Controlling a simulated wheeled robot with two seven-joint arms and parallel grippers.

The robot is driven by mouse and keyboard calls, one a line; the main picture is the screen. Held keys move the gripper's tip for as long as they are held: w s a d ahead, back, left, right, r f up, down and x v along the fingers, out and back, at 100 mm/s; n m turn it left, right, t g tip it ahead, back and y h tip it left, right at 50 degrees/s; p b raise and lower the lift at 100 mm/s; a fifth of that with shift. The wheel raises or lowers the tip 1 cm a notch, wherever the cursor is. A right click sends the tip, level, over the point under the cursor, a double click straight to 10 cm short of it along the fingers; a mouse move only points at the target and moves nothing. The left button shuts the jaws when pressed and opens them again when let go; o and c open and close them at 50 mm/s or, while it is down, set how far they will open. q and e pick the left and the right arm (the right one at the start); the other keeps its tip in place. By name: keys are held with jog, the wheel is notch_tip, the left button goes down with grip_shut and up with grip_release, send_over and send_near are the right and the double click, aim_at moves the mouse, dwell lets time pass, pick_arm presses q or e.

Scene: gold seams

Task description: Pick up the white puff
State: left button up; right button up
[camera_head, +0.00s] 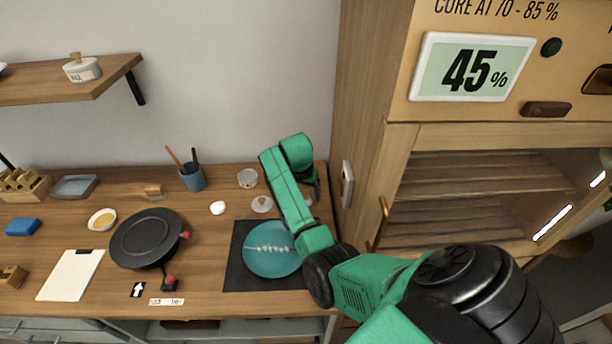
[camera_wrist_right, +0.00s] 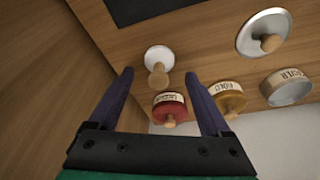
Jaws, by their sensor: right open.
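In the right wrist view, a small white round pad with a wooden handle (camera_wrist_right: 157,58), which looks like the white puff, lies on the table beyond my fingertips. My right gripper (camera_wrist_right: 158,73) is open, with one finger on each side of the handle in the picture and nothing held. I cannot tell the gap in depth. In the head view my right gripper (camera_head: 317,186) is mostly hidden behind its own arm, and the pad is hidden there too. A small white rounded lump (camera_head: 217,208) lies further left on the table. My left gripper is not in view.
Close by stand a red-lidded jar (camera_wrist_right: 169,108), a gold-labelled jar (camera_wrist_right: 229,97), an open jar (camera_wrist_right: 287,87) and a white lid with a knob (camera_wrist_right: 264,34). A wooden cabinet wall (camera_head: 358,130) rises close on the right. A teal plate (camera_head: 272,262) lies on a dark mat (camera_head: 237,275).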

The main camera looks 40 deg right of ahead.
jog(key=shift+d+f, duration=0.15)
jog(key=shift+f, duration=0.85)
grip_shut()
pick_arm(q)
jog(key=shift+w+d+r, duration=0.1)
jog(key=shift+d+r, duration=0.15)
pick_arm(e)
jog(key=shift+r, duration=0.1)
